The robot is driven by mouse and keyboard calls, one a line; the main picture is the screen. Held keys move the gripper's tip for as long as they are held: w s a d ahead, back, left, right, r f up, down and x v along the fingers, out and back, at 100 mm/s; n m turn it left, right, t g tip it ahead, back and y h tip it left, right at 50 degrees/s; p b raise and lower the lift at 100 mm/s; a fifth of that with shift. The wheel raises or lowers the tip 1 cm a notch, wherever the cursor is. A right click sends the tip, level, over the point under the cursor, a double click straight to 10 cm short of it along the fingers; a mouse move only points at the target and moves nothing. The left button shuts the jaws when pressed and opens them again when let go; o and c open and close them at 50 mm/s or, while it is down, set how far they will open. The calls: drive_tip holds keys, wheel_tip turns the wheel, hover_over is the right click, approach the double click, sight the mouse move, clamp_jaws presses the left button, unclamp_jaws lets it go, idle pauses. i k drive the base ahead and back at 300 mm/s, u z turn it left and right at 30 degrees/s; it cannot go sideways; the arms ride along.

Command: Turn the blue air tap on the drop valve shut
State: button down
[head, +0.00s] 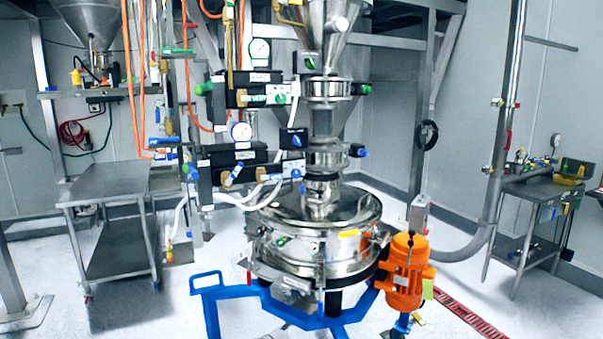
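The drop valve appears to be part of the steel stack (325,120) between the hopper (322,40) and the round sifter (318,235). Several small blue parts show near it. A blue knob (296,140) sits on a black box left of the stack. Another blue knob (296,173) is lower, by a white label. A blue-handled tap (233,176) is on the lower left panel (225,160). A blue piece (362,152) sticks out right of the stack. I cannot tell which is the named tap, nor its setting. My gripper is not in view.
A blue frame (210,295) and an orange motor (407,270) stand low in front. White hoses (262,198) hang left of the sifter. A grey cart (108,185) stands left, a small table (530,190) right. Floor is open at front left and right.

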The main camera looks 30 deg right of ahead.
sight(239, 168)
drive_tip(key=u, duration=0.5)
drive_tip(key=i, duration=0.4)
drive_tip(key=u, duration=0.6)
drive_tip(key=i, duration=1)
drive_tip(key=z, duration=0.75)
drive_tip(key=i, duration=0.6)
drive_tip(key=z, duration=0.65)
